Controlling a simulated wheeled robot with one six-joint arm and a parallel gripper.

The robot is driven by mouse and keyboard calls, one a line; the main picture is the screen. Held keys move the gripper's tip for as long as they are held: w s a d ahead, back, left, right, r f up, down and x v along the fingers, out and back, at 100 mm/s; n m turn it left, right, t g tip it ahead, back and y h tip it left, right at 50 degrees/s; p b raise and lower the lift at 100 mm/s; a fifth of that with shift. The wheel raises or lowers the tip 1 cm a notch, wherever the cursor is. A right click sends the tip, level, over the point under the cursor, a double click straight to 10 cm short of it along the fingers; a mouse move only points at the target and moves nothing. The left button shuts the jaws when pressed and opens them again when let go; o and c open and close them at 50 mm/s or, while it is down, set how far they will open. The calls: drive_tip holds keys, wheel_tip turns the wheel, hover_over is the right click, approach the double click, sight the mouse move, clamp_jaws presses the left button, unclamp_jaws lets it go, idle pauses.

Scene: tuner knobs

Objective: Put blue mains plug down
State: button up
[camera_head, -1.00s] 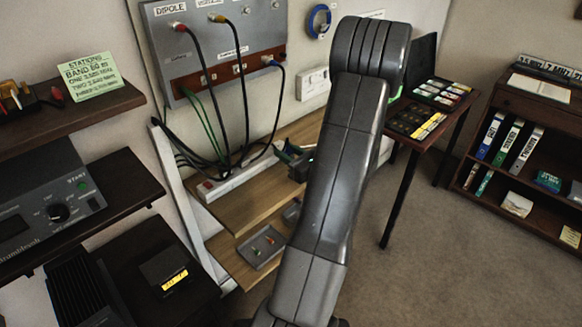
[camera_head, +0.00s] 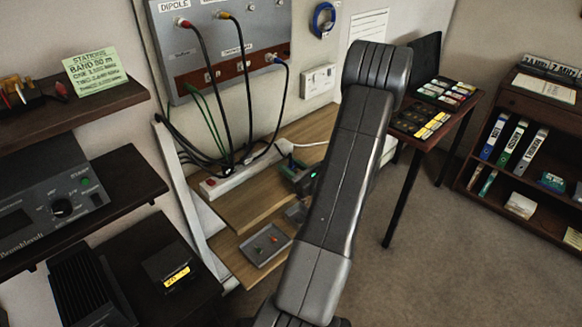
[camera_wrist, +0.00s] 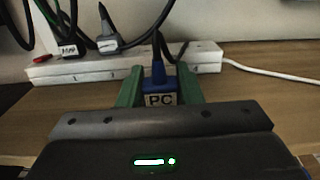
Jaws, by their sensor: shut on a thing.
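The blue mains plug (camera_wrist: 158,76) carries a white tag marked PC. It sits between the green fingers of my gripper (camera_wrist: 158,84), which is shut on it. In the wrist view the plug is upright, in front of the white power strip (camera_wrist: 120,65), and a dark cord runs up from it. Whether its underside touches the wooden bench (camera_wrist: 235,98) is hidden by my gripper's body. In the head view my gripper (camera_head: 287,152) is over the bench, right of the power strip (camera_head: 232,178); the plug cannot be made out there.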

drive_tip(key=o, duration=1)
drive_tip(key=shift+c, duration=0.2)
drive_tip(key=shift+r+p, duration=0.1)
drive_tip(key=shift+p, duration=0.2)
drive_tip(key=b+v, duration=0.1)
drive_tip(key=v, duration=1.1)
drive_tip(key=shift+a, duration=0.1)
drive_tip(key=x, duration=1.2)
drive_tip(key=shift+w+f+p, duration=0.1)
drive_tip(key=shift+f+p, duration=0.15)
drive_tip(key=shift+p, duration=0.05)
drive_tip(key=shift+r, duration=0.75)
